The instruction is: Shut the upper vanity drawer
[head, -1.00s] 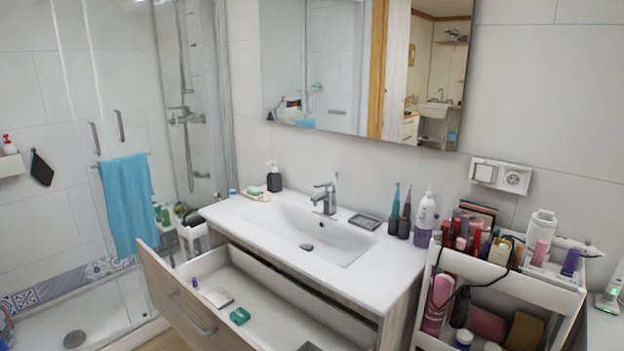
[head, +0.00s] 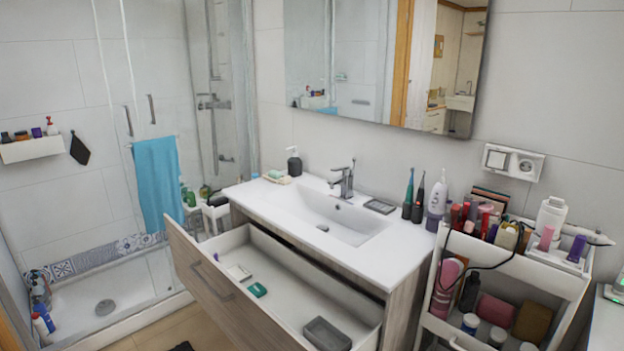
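The upper vanity drawer (head: 222,294) is pulled well out from the vanity, below the white sink top (head: 265,206). Inside lie a small white item (head: 239,272), a green item (head: 257,290) and a grey tray (head: 327,334); much of the white drawer floor is bare. My gripper is not in the head view, so whether it is open or shut does not show.
A white cosmetics cart (head: 522,268), full of bottles and tubes, stands close to the vanity's right side. The shower tray (head: 118,293) lies to the left. Some bare floor (head: 165,325) shows in front of the drawer, with a dark item (head: 181,346) on it.

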